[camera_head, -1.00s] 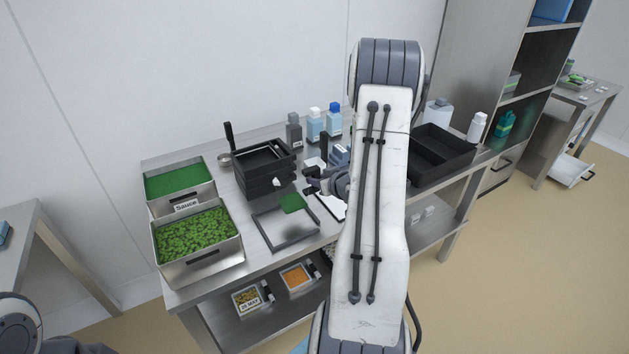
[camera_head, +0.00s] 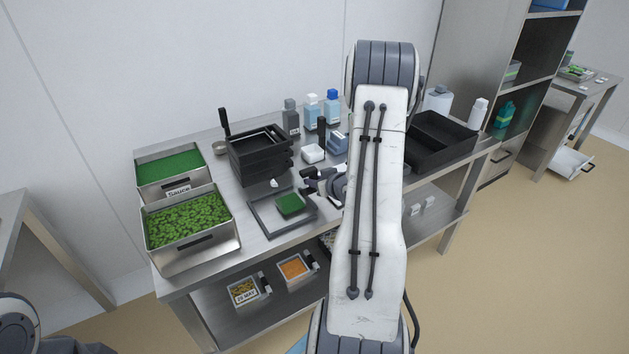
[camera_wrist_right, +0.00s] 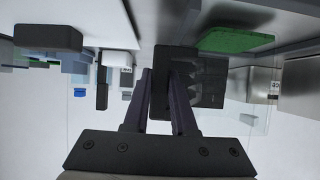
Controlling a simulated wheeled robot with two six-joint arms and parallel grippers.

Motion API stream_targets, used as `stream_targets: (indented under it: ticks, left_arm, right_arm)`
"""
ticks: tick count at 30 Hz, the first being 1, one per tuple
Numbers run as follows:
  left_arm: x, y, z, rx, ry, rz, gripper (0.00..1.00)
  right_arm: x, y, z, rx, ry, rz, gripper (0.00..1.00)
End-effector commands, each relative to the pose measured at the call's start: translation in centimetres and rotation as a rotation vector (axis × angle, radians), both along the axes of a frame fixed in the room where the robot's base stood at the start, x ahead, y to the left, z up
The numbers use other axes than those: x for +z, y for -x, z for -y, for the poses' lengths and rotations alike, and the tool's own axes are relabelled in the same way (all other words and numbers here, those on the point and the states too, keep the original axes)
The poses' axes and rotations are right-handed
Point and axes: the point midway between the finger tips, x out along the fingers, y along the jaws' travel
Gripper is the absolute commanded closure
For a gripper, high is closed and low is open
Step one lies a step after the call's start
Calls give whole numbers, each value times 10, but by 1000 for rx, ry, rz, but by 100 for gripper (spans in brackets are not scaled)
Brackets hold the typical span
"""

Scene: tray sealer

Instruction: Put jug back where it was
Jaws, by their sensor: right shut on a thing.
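My right gripper (camera_head: 308,184) is over the work table, beside the front frame and mostly hidden by my arm in the head view. In the right wrist view my right gripper (camera_wrist_right: 160,95) is shut on a black handle-like block, which I take for the handle of the jug (camera_wrist_right: 177,83). Faint straight outlines around it suggest clear walls, but the jug's body is hard to make out. A green block (camera_head: 290,204) sits inside the grey frame (camera_head: 262,226), close to the gripper. Only part of my left arm shows at the lower left; its gripper is out of view.
A stack of black trays (camera_head: 258,165) stands behind the frame. Steel bins with green contents (camera_head: 192,255) stand at the left. Bottles (camera_head: 312,110), a white box (camera_head: 313,153) and a black crate (camera_head: 440,160) stand at the back and right. Small containers (camera_head: 243,291) are on the lower shelf.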

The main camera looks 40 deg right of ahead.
Motion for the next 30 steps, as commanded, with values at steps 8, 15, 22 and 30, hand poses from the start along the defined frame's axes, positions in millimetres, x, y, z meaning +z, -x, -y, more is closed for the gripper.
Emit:
stream_targets:
  ticks: [8, 15, 22, 30]
  left_arm:
    - [-1, 0, 0, 0, 0, 0, 0]
    - [-1, 0, 0, 0, 0, 0, 0]
    - [-1, 0, 0, 0, 0, 0, 0]
    - [-1, 0, 0, 0, 0, 0, 0]
  right_arm:
    - [-2, 1, 0, 0, -1, 1, 100]
    - [-2, 1, 0, 0, 0, 1, 68]
    - [-2, 1, 0, 0, 0, 0, 41]
    - [-3, 1, -1, 0, 0, -1, 61]
